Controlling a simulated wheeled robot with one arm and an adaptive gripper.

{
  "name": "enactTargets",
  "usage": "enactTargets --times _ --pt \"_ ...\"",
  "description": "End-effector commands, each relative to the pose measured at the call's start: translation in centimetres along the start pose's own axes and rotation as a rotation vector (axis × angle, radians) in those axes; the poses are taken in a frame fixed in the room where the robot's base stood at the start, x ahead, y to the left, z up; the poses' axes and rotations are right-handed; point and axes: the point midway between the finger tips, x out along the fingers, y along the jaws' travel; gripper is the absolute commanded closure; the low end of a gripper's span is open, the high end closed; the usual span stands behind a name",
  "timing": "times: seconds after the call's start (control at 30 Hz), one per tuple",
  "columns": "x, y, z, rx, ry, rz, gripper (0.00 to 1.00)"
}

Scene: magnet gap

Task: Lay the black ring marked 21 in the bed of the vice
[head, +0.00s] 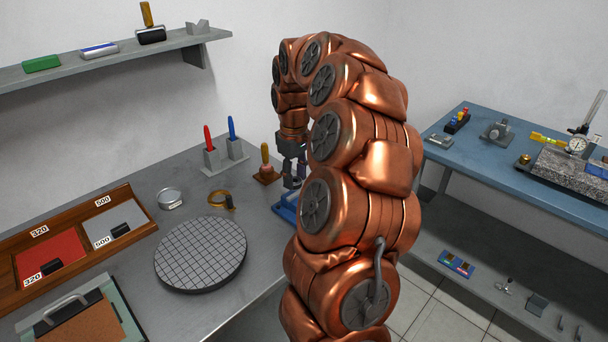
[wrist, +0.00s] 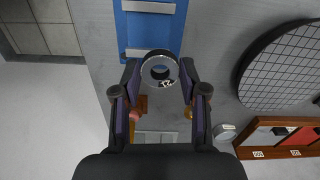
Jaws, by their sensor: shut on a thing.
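The ring (wrist: 160,56) is between my fingertips in the wrist view. The ring overlaps the near bar in the picture. In the head view, my gripper (head: 294,180) is above the vice (head: 285,209), which my arm largely hides; the ring cannot be made out there.
A round gridded plate (head: 201,254) stands on the grey bench left of the vice. A wooden-handled tool (head: 265,165) on a brown base, a brass-coloured ring-shaped item (head: 221,201) and a round tin (head: 170,198) stand nearby. The bench edge is close to the vice.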

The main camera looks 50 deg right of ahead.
Motion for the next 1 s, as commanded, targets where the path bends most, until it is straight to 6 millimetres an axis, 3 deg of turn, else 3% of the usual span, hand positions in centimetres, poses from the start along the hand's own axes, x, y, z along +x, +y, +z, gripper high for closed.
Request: enactTargets --times 0.2,0.77,1.0 --pt "-0.3 1.5 1.8 -0.006 0.001 0.0 0.88" --pt "-0.2 1.5 2.1 -0.009 0.001 0.001 0.88" --pt "1.1 1.5 2.1 -0.009 0.0 0.001 0.88"
